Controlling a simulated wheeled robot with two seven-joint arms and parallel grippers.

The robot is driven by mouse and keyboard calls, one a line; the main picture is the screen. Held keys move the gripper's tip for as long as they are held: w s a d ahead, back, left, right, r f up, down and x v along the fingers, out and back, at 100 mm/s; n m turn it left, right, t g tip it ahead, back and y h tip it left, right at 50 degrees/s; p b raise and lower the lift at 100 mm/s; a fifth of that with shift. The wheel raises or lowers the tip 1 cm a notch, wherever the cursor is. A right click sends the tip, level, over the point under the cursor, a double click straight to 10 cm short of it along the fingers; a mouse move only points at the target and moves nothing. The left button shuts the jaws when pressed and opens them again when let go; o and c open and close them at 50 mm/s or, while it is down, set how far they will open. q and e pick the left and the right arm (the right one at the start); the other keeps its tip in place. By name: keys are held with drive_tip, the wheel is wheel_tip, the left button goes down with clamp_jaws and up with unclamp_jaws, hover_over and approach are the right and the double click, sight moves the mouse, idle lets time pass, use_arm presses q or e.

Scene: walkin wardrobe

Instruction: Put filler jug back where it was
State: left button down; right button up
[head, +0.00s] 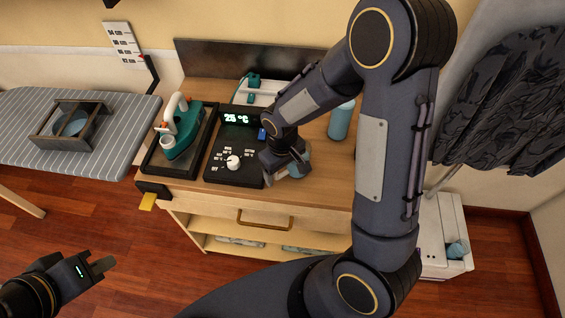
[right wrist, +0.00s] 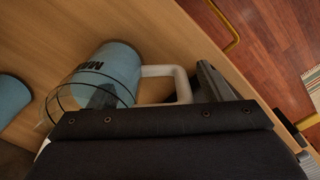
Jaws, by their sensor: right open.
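The filler jug (right wrist: 112,68) is a clear jug with blue contents, dark lettering and a white handle (right wrist: 182,80). It stands on the wooden cabinet top. In the head view the jug (head: 302,160) is mostly hidden by my right gripper (head: 284,172). In the right wrist view my right gripper (right wrist: 160,97) is open, with one finger by the jug body and the other beyond the handle. The handle lies between them; I cannot tell whether either finger touches it. My left gripper (head: 98,267) is empty, low at the left over the floor; its jaw opening is unclear.
A black control panel (head: 224,176) with a display and knob lies left of the jug. A teal iron (head: 182,132) stands in a dark tray. A blue bottle (head: 341,120) stands behind the jug. A striped ironing board (head: 105,150) is at left, hanging clothes (head: 510,100) at right.

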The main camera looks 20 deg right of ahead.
wheel_tip(320, 180, up, 12)
drive_tip(key=shift+r+b, duration=0.1)
drive_tip(key=shift+b, duration=0.2)
drive_tip(key=s+d+r+m+t+y, duration=0.1)
drive_tip(key=s+r+m+t+y, duration=0.1)
drive_tip(key=s, duration=0.6)
drive_tip(key=s+d+r+m+t+y, duration=0.1)
drive_tip(key=s+r+m+t, duration=0.1)
drive_tip(key=s, duration=0.6)
wheel_tip(320, 180, up, 2)
drive_tip(key=shift+r+m+t+y, duration=0.2)
drive_tip(key=shift+m+t+y, duration=0.2)
drive_tip(key=shift+t, duration=0.4)
